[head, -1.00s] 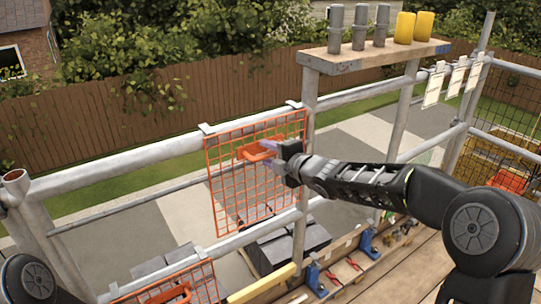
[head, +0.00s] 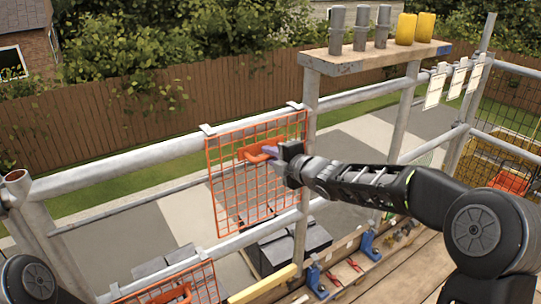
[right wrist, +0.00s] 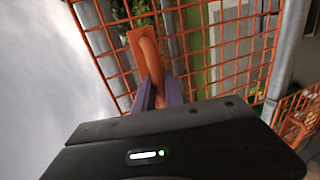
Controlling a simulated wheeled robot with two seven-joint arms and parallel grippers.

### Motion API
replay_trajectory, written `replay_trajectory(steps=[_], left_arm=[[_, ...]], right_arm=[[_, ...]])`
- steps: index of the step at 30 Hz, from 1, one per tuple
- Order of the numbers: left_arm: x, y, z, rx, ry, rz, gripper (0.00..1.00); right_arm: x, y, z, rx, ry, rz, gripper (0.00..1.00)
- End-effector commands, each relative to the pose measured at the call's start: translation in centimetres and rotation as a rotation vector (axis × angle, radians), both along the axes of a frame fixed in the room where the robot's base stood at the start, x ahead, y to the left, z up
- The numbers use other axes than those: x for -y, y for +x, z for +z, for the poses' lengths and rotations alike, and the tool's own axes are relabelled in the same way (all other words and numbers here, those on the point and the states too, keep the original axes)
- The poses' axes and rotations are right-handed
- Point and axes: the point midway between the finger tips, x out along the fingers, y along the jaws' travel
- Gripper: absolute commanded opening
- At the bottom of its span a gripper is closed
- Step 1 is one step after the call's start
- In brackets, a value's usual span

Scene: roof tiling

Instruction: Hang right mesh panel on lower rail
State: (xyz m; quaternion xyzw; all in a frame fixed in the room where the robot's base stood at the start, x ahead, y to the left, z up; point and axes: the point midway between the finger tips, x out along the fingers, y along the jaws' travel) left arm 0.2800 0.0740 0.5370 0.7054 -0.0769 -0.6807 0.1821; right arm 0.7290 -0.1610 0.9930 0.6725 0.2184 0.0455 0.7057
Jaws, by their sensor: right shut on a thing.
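An orange mesh panel (head: 232,190) stands upright at the upper rail (head: 120,172). Its two pale top hooks overlap that rail; whether they bear on it I cannot tell. My right gripper (head: 272,150) is shut on the panel's orange handle (head: 256,155). The right wrist view shows its purple fingers (right wrist: 162,95) around the handle (right wrist: 150,62), with the mesh behind. The lower rail (head: 258,232) runs below, near the panel's bottom edge. A second orange mesh panel (head: 203,283) hangs at the lower rail, bottom left, partly cut off. My left gripper is out of view.
A wooden shelf (head: 375,58) with grey and yellow cylinders stands above right, on upright poles. White tags (head: 434,90) hang from the right rail. Dark blocks (head: 290,250) and blue brackets (head: 367,243) lie below. An upright pole (head: 304,180) stands just right of the panel.

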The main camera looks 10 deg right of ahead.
Motion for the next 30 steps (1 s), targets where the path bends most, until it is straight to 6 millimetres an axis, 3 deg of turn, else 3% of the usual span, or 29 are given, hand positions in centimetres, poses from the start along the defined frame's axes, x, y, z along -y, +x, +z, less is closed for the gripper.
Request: replay_trajectory(steps=[24,30], left_arm=[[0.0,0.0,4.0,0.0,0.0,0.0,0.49],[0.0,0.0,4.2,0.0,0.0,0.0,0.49]], right_arm=[[0.0,0.0,4.8,0.003,0.001,0.0,0.0],[0.0,0.0,5.2,0.003,0.0,0.0,0.0]])
